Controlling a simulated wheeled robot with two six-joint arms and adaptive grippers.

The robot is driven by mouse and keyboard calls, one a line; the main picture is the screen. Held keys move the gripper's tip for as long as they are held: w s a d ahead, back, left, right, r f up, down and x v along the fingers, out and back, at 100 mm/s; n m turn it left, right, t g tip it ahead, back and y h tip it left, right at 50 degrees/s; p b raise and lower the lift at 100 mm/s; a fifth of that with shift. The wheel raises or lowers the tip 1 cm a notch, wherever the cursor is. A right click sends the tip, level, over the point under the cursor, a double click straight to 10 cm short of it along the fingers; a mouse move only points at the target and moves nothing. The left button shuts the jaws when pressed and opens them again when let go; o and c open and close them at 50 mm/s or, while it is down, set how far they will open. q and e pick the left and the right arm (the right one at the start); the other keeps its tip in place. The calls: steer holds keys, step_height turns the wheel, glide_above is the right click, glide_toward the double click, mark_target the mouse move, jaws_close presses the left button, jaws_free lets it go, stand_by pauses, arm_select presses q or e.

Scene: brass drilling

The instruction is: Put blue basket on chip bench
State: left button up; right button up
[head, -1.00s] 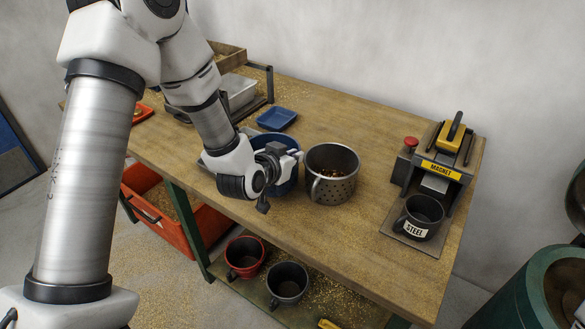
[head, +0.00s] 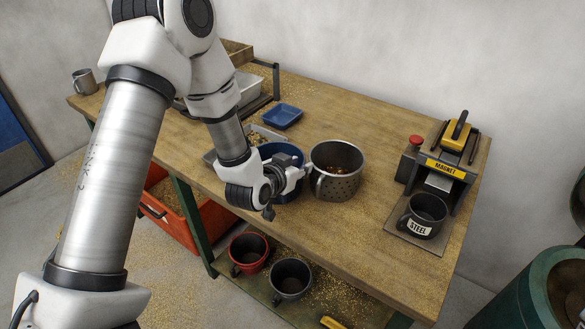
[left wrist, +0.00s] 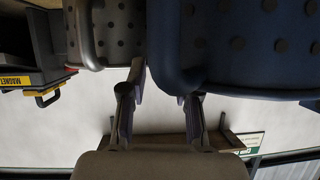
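The blue basket (head: 285,149) stands on the wooden bench (head: 385,135), partly hidden behind my left gripper. In the left wrist view the blue basket (left wrist: 250,60) is a large perforated wall at the upper right, with its handle (left wrist: 165,50) on the near side. My left gripper (head: 298,172) is at the handle side of the basket, beside the steel basket. Its fingers (left wrist: 158,95) are apart, with the lower end of the handle showing near and between the tips. I cannot tell whether they touch it. My right gripper is not in view.
A perforated steel basket (head: 336,172) with chips stands close right of the blue one. A blue tray (head: 282,116) lies behind. A magnet unit (head: 446,165) and a steel cup (head: 424,216) are at the right. Red (head: 249,252) and dark (head: 290,278) baskets sit on the lower shelf.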

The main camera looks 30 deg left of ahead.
arm_select(q)
steer(key=v, duration=0.7)
steer(key=shift+w+r+p, duration=0.15)
steer(key=shift+r+p, duration=0.05)
steer(key=shift+p, duration=0.15)
steer(key=p+v, duration=0.5)
steer(key=p, duration=0.6)
steer(key=s+d+f+g, duration=0.2)
steer(key=s+f+g, duration=0.4)
steer(key=s+f, duration=0.3)
steer(key=s+d+f+g, duration=0.3)
steer(key=s+f+g, duration=0.4)
steer(key=s+f, duration=0.3)
steer(key=s, duration=0.3)
steer(key=shift+n, duration=0.3)
